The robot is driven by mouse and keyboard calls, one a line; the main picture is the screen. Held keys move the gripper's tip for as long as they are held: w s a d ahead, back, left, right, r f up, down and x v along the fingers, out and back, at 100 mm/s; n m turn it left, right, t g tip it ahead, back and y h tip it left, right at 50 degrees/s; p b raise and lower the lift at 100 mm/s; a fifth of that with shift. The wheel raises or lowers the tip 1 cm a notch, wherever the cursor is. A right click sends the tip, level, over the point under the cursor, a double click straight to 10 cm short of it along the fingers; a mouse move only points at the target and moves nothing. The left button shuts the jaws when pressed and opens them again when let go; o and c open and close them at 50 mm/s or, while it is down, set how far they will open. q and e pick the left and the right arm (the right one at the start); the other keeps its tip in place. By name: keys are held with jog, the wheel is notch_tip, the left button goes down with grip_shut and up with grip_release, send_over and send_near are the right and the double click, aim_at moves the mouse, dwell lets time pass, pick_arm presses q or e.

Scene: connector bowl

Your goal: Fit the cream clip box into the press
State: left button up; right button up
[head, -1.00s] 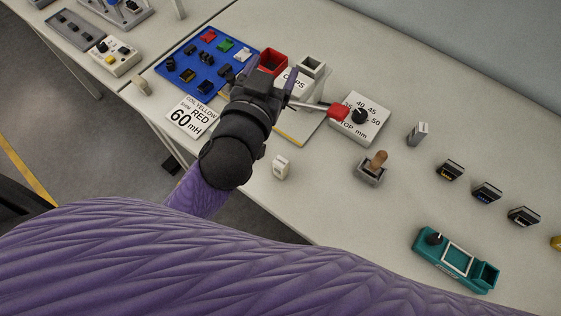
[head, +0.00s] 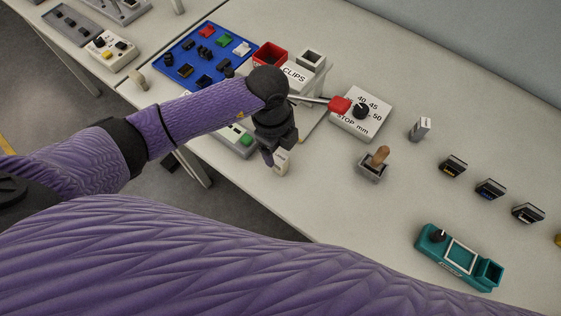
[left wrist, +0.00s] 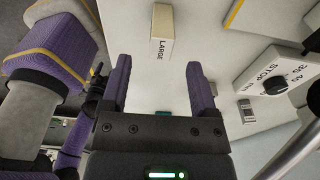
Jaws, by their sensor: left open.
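The cream clip box (head: 282,162) is near the table's front edge, partly covered by my left gripper (head: 269,157). In the left wrist view the box (left wrist: 161,38), marked LARGE, lies just beyond the fingertips. My left gripper (left wrist: 158,66) is open and empty, its purple fingers pointing toward the box and apart from it. A pale unit labelled CLIPS (head: 294,74), which seems to be the press, stands behind my arm. A metal lever with a red handle (head: 340,105) sticks out from its side. My arm hides part of the unit. My right gripper is out of view.
A STOP mm dial box (head: 378,100) stands right of the lever. A blue tray (head: 187,43) of small parts lies at the back left. A brown-handled toggle (head: 373,165), a grey block (head: 420,128) and a teal device (head: 462,262) stand to the right, with clear table between.

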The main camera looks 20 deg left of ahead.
aim_at(280, 157)
pick_arm(q)
notch_tip(280, 157, down, 4)
jog(key=shift+d+f+b, duration=0.15)
jog(key=shift+f+b, duration=0.05)
jog(key=shift+b, duration=0.35)
grip_shut()
